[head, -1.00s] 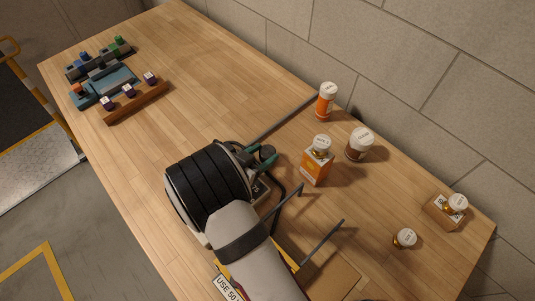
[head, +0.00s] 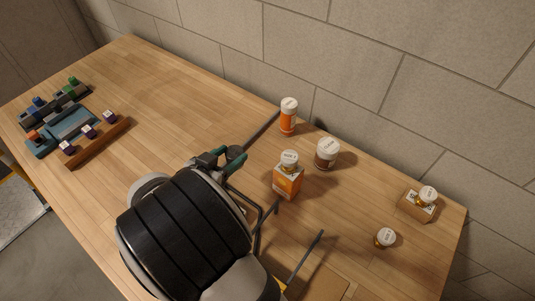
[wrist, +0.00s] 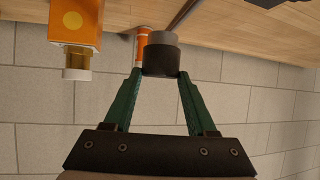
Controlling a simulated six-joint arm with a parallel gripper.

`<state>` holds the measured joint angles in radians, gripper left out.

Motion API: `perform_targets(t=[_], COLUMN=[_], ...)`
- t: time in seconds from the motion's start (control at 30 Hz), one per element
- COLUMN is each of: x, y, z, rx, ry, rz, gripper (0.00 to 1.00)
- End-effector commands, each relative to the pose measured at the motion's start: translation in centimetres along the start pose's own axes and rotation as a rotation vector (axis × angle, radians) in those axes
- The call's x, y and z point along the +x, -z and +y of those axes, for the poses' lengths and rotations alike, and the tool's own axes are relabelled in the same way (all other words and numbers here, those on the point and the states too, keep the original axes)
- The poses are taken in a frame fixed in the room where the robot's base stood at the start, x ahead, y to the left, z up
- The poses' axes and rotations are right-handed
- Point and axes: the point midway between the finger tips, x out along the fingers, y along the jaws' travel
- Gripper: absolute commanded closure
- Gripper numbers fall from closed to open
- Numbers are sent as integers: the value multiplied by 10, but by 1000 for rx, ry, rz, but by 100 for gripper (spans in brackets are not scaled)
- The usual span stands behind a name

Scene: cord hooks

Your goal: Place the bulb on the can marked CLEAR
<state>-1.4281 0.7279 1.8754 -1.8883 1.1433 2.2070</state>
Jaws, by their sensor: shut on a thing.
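My gripper (wrist: 160,75) has two green fingers closed on a short dark cylinder with a grey end (wrist: 161,52). I cannot tell for certain whether this is the bulb. In the head view my gripper (head: 234,162) is left of an orange can (head: 288,121) with a white lid and a brown can (head: 326,157) with a white lid. An orange box (head: 288,184) stands in front of them with a small white-topped, gold-based piece (head: 289,159) on it. Lid lettering is too small to read, so I cannot tell which can says CLEAR.
A cardboard box (head: 417,207) with a white-topped piece and a small lidded piece (head: 385,238) sit at right. A wooden rack (head: 97,143) and blue fixture (head: 67,122) are at left. A block wall borders the table.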

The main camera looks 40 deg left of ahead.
Motion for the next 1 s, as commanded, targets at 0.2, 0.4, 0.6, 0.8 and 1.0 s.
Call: perform_targets(t=[0.2,0.4,0.6,0.8,1.0], x=[21,57,80,81,89], y=[29,85,138,163,158], z=[30,106,212,282,277], rx=[50,156,283,363,375], ry=[-87,-282,-517,-661,-690], rz=[8,17,15,3,-3], gripper=[100,100,100,100,100])
